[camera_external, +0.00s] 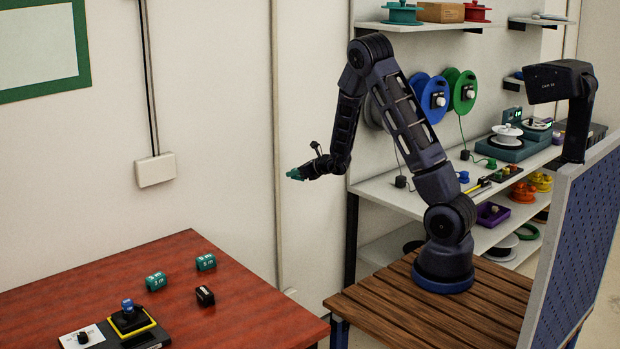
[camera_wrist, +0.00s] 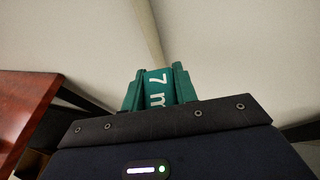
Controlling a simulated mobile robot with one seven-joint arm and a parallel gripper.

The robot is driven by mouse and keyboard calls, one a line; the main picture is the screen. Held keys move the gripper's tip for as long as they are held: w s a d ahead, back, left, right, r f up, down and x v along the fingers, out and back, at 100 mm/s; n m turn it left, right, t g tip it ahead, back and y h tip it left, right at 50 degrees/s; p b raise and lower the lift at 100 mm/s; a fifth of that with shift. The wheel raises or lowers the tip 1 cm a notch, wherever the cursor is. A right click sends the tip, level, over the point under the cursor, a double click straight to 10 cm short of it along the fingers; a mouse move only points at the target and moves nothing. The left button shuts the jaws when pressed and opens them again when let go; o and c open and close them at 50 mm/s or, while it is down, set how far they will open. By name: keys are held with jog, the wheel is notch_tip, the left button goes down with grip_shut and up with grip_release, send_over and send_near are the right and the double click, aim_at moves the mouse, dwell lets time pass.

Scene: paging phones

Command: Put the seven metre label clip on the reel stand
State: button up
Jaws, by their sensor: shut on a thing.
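My gripper (camera_external: 297,174) is raised in the air in the external view, at the end of my arm, pointing left. It is shut on a teal label clip, and the wrist view shows white "7 m" lettering on this seven metre label clip (camera_wrist: 157,90) between the fingers. The clip is clear of the table and the shelves. A white reel (camera_external: 507,133) sits on a dark teal stand-like unit (camera_external: 505,151) on the right-hand shelf, well to the right of my gripper. I cannot tell for sure that this unit is the reel stand.
The red table (camera_external: 240,310) at lower left bears two teal clips (camera_external: 156,282) (camera_external: 206,262), a black block (camera_external: 205,296) and a yellow-edged black device (camera_external: 131,322). Blue (camera_external: 429,98) and green (camera_external: 461,92) reels hang on the wall. A blue perforated panel (camera_external: 585,240) stands at right.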

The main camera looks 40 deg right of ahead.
dwell(0.4)
jog(key=w+a+n+g+y, duration=0.1)
jog(key=w+a+n+y, duration=0.2)
jog(key=a, duration=1.1)
notch_tip(320, 180, up, 9)
jog(key=n+g+y, duration=0.6)
jog(key=n+g, duration=0.3)
send_over(167, 252)
jog(key=shift+s+a+r, duration=0.1)
jog(key=shift+s, duration=0.1)
notch_tip(167, 252, down, 20)
jog(key=shift+r, duration=0.15)
